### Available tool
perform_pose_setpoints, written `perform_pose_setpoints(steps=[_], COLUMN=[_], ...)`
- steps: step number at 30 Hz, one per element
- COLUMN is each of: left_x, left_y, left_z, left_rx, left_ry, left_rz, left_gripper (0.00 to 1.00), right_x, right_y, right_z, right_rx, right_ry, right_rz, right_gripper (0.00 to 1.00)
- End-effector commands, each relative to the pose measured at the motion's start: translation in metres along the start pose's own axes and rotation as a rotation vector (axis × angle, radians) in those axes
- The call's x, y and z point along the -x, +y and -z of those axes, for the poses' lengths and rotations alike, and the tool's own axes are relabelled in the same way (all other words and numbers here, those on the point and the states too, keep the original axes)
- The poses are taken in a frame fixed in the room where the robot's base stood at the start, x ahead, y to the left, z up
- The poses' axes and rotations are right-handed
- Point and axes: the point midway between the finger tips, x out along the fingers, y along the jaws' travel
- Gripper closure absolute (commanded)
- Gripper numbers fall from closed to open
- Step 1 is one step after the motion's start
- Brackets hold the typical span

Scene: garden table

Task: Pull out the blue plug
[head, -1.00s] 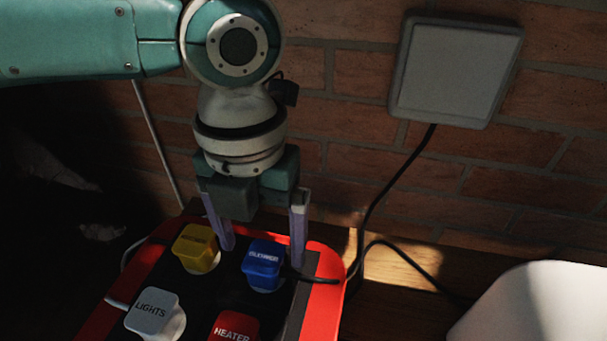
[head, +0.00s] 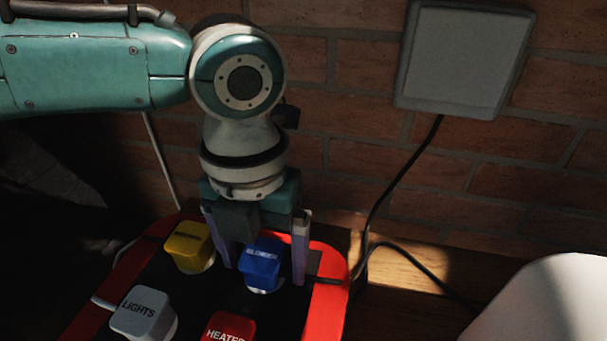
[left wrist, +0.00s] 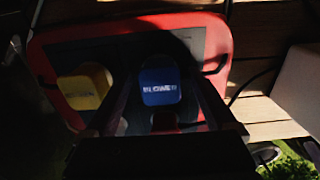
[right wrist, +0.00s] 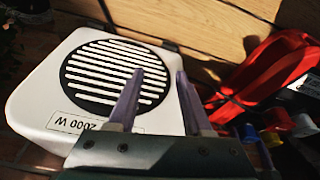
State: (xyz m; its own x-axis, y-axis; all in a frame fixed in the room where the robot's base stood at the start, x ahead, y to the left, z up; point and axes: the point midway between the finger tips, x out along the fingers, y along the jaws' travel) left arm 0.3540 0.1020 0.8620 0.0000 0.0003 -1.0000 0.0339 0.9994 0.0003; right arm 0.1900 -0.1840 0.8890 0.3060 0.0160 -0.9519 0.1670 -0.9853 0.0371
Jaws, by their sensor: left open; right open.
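The blue plug (head: 261,262) stands in the red-framed power strip (head: 328,300), and its label is partly readable. My left gripper (head: 262,268) points down over it, open, with one finger on each side of the plug. I cannot tell whether the fingers touch it. In the left wrist view the blue plug (left wrist: 160,84) lies between the dark fingers. My right gripper (right wrist: 160,95) is open and empty in front of a white heater (right wrist: 60,75). It is away from the strip, whose red body (right wrist: 270,70) shows at the right.
A yellow plug (head: 190,246), a white plug labelled LIGHTS (head: 143,313) and a red plug labelled HEATER (head: 230,328) stand close around the blue one. A black cable (head: 392,190) runs from a grey wall box (head: 465,60) on the brick wall.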

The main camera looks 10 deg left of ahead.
Motion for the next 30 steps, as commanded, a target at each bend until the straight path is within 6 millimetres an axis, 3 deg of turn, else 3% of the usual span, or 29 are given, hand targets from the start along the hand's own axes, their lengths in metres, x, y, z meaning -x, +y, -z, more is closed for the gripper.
perform_pose_setpoints(steps=[28,30], left_x=[0.0,0.0], left_y=[-0.0002,-0.0001], left_z=[0.0001,0.0001], left_rx=[-0.001,-0.001], left_ry=[0.0,0.0], left_rz=[0.0,0.0], left_gripper=[0.1,0.18], right_x=[0.0043,0.0043], right_y=[-0.0014,-0.0014], right_z=[0.0018,0.0017], right_rx=[-0.005,-0.005], right_ry=[0.001,0.001], right_rz=[0.005,0.005], right_gripper=[0.5,0.5])
